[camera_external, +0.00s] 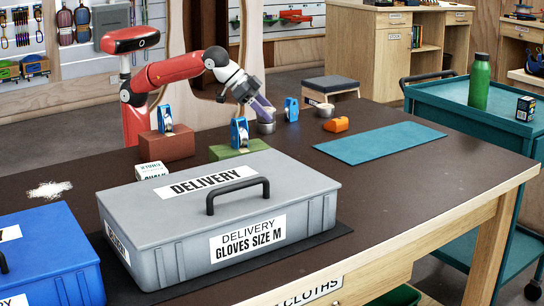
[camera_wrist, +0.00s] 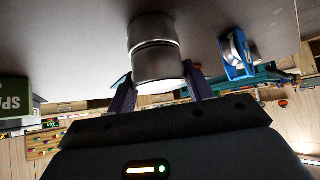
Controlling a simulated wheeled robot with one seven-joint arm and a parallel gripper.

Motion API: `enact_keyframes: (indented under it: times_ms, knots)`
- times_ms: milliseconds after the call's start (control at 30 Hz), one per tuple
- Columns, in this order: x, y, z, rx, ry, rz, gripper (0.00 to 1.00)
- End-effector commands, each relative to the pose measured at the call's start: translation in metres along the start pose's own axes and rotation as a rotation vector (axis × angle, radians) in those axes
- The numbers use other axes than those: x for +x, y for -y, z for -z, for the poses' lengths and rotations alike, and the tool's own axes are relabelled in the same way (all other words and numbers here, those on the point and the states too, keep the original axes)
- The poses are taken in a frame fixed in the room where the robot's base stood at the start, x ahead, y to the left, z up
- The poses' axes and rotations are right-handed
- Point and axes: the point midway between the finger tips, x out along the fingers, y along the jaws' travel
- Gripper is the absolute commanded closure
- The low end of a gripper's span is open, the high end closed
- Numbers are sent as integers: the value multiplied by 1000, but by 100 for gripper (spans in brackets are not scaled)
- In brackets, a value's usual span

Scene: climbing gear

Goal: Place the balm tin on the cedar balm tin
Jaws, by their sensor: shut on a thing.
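My gripper (camera_external: 264,108) is over the far side of the dark table, pointing down. In the wrist view my gripper (camera_wrist: 160,90) has a finger on each side of a plain silver balm tin (camera_wrist: 158,66) and is shut on it. A second silver tin, the cedar balm tin (camera_wrist: 150,28), lies directly in line beyond it, on the table side. The two tins look stacked and touching, roughly aligned. In the external view the lower tin (camera_external: 266,128) shows under the fingers; the held one is mostly hidden there. No label is readable on either.
A green block (camera_external: 225,153) and brown block (camera_external: 178,147) lie left and nearer. A small tin (camera_external: 327,110) and an orange item (camera_external: 336,125) are right. A grey delivery case (camera_external: 150,235) fills the front; the teal mat (camera_external: 385,142) is clear.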

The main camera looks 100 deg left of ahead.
Motion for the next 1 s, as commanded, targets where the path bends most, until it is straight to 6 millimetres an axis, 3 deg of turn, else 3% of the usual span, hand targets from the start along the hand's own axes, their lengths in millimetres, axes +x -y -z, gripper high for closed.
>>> enact_keyframes:
  times_ms: [67,100,267,667,1000]
  knots:
    - [3,0,-3,0,0,0,76]
    - [2,0,-2,0,0,0,46]
    - [2,0,-2,0,0,0,27]
    - [-8,0,2,0,-1,-1,27]
    - [-78,0,3,0,-2,0,27]
